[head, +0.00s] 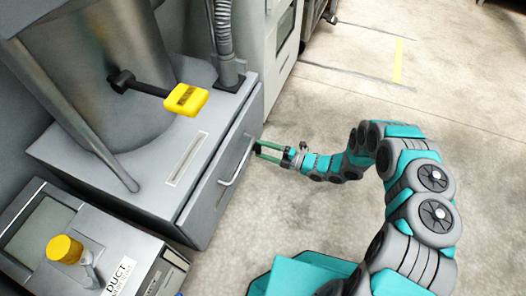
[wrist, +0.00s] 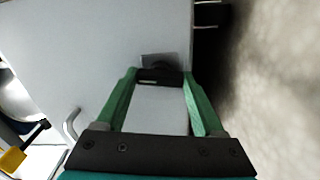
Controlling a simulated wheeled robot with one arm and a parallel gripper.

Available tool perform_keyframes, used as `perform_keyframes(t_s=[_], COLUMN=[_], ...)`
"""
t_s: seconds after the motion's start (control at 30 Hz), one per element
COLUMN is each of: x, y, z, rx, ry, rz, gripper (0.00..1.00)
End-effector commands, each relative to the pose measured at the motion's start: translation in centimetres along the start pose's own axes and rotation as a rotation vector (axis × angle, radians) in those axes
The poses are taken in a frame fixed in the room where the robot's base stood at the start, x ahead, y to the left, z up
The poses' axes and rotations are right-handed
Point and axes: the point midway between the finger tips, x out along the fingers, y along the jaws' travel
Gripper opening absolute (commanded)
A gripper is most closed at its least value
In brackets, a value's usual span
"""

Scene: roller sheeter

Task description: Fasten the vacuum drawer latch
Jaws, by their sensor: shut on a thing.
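The grey vacuum drawer (head: 208,200) is under the large metal cylinder, with a bar handle (head: 238,163) on its front. My gripper (head: 258,148) is at the right end of the drawer front, beyond the handle. In the wrist view, the green fingers of my gripper (wrist: 160,78) stand either side of a small dark piece, the drawer latch (wrist: 160,76), and are shut on it. A small grey plate (wrist: 158,58) shows just above it on the pale panel. The latch is hidden by my gripper in the head view. Whether it is fastened I cannot tell.
A yellow-ended lever (head: 186,99) sticks out from the metal cylinder (head: 95,65) above the drawer. A control box (head: 110,255) labelled DUCT, with a yellow knob (head: 64,249), stands at lower left.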

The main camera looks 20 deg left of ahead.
Motion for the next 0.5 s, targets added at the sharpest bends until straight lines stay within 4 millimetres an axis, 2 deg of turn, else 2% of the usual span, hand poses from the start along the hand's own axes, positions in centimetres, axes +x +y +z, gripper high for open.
perform_keyframes(t_s=[0.2,0.5], x=[0.01,0.03], y=[-0.29,-0.15], z=[-0.1,-0.07], rx=[-0.118,-0.19], ry=[0.004,0.003], rz=[-0.003,-0.004], gripper=[0.14,0.14])
